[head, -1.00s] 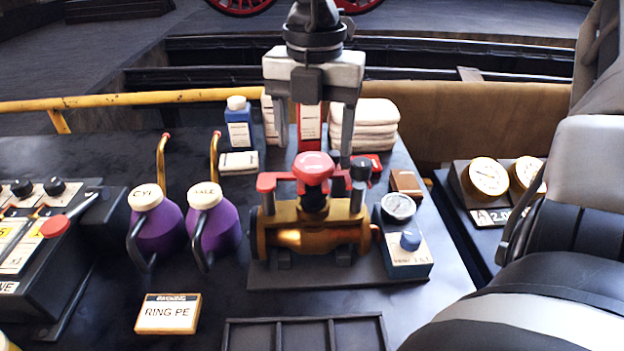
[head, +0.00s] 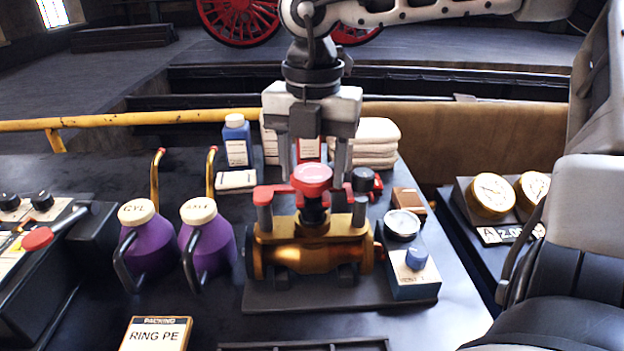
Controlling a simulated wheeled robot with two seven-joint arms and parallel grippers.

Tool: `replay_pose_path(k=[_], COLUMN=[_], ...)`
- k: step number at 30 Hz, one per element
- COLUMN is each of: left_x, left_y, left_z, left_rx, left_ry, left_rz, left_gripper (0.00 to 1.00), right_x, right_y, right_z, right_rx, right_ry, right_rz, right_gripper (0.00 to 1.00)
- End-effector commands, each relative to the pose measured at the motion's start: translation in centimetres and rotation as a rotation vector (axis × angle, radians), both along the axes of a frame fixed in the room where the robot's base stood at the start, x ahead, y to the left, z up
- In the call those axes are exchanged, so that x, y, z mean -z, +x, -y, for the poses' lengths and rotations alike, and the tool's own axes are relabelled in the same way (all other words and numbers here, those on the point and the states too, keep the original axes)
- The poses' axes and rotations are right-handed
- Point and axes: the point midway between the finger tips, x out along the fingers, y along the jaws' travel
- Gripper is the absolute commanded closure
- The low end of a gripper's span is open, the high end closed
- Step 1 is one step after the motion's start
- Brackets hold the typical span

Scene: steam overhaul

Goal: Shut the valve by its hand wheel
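The valve (head: 312,258) is a brass body on a dark base plate in the middle of the bench. Its red hand wheel (head: 312,177) sits on top, with a round hub and red arms to both sides. My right gripper (head: 315,178) points down from above at the wheel, its two grey fingers apart on either side of the hub. The wheel partly hides the fingertips, so I cannot tell whether they touch it. My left gripper is not in view.
A gauge box (head: 410,272) with a blue knob stands right of the valve. Two purple cans (head: 207,243) stand to its left. A blue bottle (head: 238,145) and folded cloths (head: 372,146) are behind. A yellow rail (head: 120,119) runs along the back left.

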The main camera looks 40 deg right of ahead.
Motion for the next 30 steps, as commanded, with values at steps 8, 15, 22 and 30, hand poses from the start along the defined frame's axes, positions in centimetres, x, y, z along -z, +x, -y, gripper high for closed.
replay_pose_path(k=[8,15,22,30], left_x=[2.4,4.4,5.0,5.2], left_y=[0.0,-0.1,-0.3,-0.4], left_z=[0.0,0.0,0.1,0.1], left_rx=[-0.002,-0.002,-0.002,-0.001], left_ry=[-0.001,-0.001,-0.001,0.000], left_rz=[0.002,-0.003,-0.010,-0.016], left_gripper=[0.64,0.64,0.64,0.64], right_x=[0.4,0.3,0.1,0.1], right_y=[0.1,0.1,0.0,0.0], right_z=[0.0,0.0,0.0,0.0], right_rx=[0.190,0.394,0.487,0.498], right_ry=[-0.003,-0.002,0.001,0.000], right_rz=[0.005,0.006,0.001,0.001], right_gripper=[0.69,0.69,0.69,0.69])
